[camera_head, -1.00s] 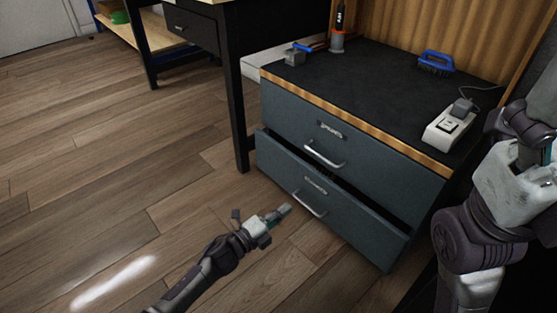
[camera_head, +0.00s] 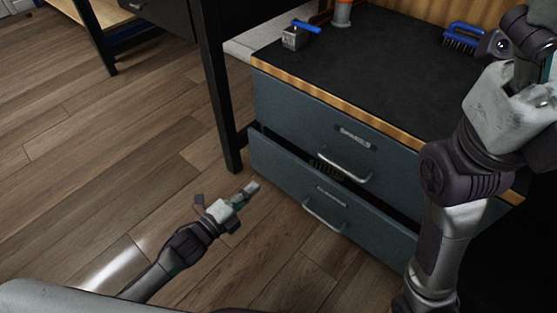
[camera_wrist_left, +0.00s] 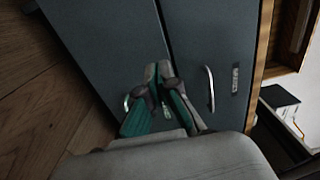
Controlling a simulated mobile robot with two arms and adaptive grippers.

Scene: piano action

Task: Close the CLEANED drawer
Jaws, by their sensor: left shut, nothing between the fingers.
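The lower drawer (camera_head: 284,178) of the grey cabinet stands partly open, with a dark gap along its top. It has a silver handle (camera_head: 322,215) and a small label (camera_head: 332,196) too small to read surely. The upper drawer (camera_head: 300,115) is shut. My left gripper (camera_head: 252,187) is shut and empty, low in front of the lower drawer's front, left of its handle. In the left wrist view the closed fingertips (camera_wrist_left: 160,70) point at the drawer fronts; I cannot tell whether they touch. My right arm shows at the right, but its gripper is not clearly visible.
A brush (camera_head: 464,40) and a blue-handled tool (camera_head: 299,35) lie on the black cabinet top (camera_head: 375,65). A dark table leg (camera_head: 222,110) stands just left of the cabinet. The wooden floor (camera_head: 110,150) at left is clear.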

